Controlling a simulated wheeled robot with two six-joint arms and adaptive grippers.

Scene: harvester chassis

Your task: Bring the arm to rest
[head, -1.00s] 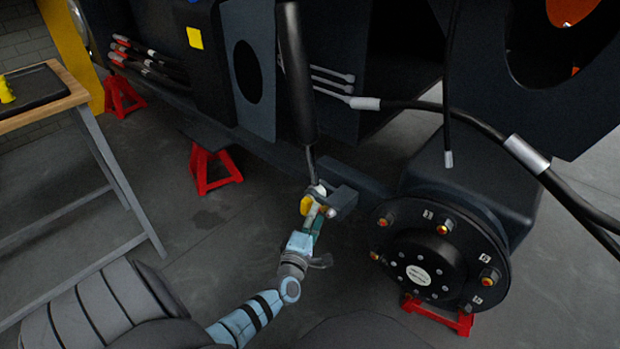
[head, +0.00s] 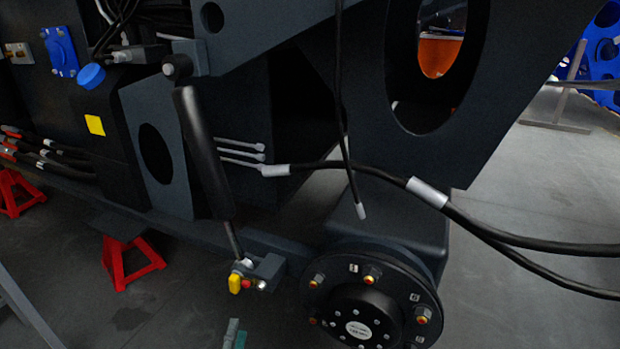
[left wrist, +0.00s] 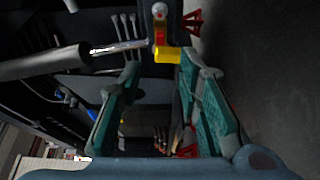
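My left gripper (head: 235,333) shows only as green fingertips at the bottom edge of the head view, below and apart from the yellow-headed pin (head: 235,284). The pin sits at the bracket (head: 268,268) where the rod of the black cylinder (head: 205,150) ends. In the left wrist view, my left gripper (left wrist: 160,68) is spread open with nothing between its green pads. The yellow piece (left wrist: 167,54) shows just beyond the fingertips there. My right gripper is in neither view.
The black wheel hub (head: 370,305) stands to the right of the bracket. Black hoses (head: 345,165) hang across the chassis (head: 165,165). A red jack stand (head: 126,262) is at the left. The floor (head: 185,315) around the fingertips looks clear.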

